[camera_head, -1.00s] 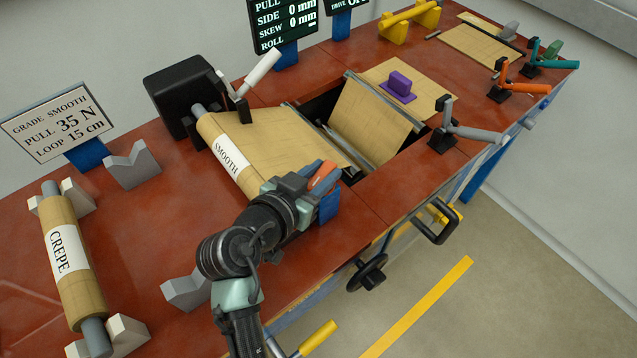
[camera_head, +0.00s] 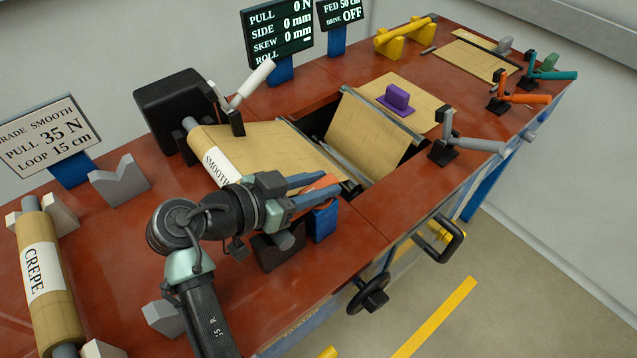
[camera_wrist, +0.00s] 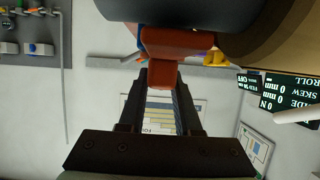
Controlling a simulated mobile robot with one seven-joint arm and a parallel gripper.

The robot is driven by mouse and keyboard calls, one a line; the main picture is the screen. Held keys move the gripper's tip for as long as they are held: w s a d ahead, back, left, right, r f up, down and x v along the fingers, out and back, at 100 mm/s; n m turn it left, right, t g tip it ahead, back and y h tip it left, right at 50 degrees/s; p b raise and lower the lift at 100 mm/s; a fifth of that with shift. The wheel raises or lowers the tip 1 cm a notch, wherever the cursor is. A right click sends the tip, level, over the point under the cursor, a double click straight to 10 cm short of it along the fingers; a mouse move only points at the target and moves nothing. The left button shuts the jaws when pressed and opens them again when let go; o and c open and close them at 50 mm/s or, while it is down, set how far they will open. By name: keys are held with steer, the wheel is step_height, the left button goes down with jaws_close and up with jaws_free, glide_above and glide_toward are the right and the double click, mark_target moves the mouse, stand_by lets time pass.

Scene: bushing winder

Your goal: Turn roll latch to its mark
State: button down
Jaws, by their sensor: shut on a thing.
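The roll latch appears to be the orange-red piece (camera_head: 322,183) above a blue block at the near end of the SMOOTH roll (camera_head: 215,163). My gripper (camera_head: 318,187) is shut on this orange-red piece, its grey fingers pointing right. In the wrist view the blocky orange-red latch (camera_wrist: 165,74) sits between the fingertips (camera_wrist: 162,85), under a large dark rounded part. The blue block (camera_head: 325,222) stands just below the fingers. I cannot make out the latch's mark, and the fingers and wrist hide part of the latch.
A white-handled lever (camera_head: 250,84) stands behind the SMOOTH roll. The CREPE roll (camera_head: 48,280) rests on grey supports at left. Red table surface (camera_head: 350,235) is bare right of the blue block.

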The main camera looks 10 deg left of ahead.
steer(key=c, duration=0.6)
jaws_free()
steer(key=shift+f, duration=0.1)
steer(key=b+v, duration=0.1)
steer(key=v, duration=1.2)
steer(key=shift+d, duration=0.1)
